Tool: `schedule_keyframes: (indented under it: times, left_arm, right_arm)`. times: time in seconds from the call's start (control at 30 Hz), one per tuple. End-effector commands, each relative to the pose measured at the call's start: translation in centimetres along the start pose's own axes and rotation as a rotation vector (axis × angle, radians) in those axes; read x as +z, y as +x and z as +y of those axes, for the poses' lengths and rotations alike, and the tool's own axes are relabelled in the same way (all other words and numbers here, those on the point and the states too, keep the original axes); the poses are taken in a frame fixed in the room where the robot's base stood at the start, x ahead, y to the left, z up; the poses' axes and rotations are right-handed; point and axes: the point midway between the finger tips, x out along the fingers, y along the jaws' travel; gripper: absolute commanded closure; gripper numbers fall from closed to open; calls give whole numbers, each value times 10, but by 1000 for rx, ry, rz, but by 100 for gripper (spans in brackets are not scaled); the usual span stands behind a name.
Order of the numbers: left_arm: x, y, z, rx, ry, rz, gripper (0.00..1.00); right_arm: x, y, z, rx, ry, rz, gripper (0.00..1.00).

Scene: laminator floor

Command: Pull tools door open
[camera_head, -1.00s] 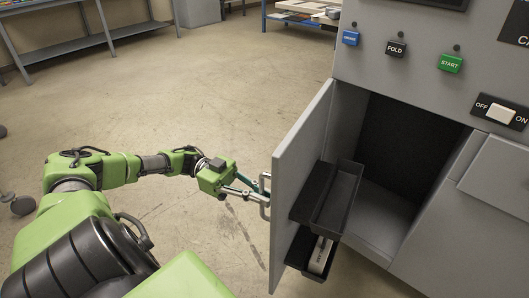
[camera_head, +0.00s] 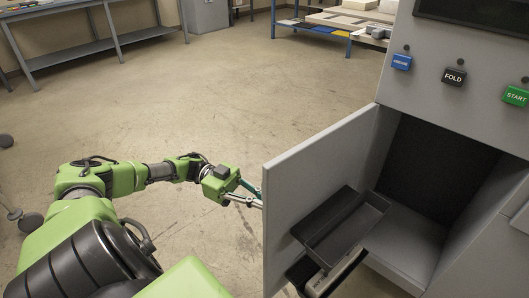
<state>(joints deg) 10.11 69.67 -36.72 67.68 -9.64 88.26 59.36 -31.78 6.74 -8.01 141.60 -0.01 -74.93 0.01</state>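The grey tools door (camera_head: 318,185) stands swung wide open on the machine's cabinet, its inner face towards me. Two black trays are fixed to its inner side, an upper empty one (camera_head: 343,228) and a lower one holding a pale labelled object (camera_head: 335,277). My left gripper (camera_head: 256,195) is at the door's outer side, by its free edge. Its fingers reach behind that edge, so the tips and the door handle are hidden, and I cannot tell its grip. My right gripper is not in view.
The cabinet opening (camera_head: 428,172) is dark inside with a bare grey floor. Blue, FOLD and START buttons (camera_head: 454,76) sit above it. A long grey bench (camera_head: 75,50) and a table with stacked boards (camera_head: 330,28) stand at the back. The floor between is clear.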

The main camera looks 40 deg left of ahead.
Motion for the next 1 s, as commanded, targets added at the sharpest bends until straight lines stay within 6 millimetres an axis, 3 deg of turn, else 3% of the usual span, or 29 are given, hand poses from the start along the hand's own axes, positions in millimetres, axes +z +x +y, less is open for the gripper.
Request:
schedule_keyframes:
  times: [0.53, 0.6, 0.63, 1.0]
  left_arm:
    - [1, 0, 1, 3, -3, -3, 100]
    - [1, 0, 1, 3, -3, -3, 79]
    - [1, 0, 1, 3, -3, -3, 75]
    - [1, -2, 0, 1, -1, -2, 75]
  right_arm:
    - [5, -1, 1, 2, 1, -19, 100]
    - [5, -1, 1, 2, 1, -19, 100]
    - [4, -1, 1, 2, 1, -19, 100]
    - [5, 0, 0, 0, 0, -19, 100]
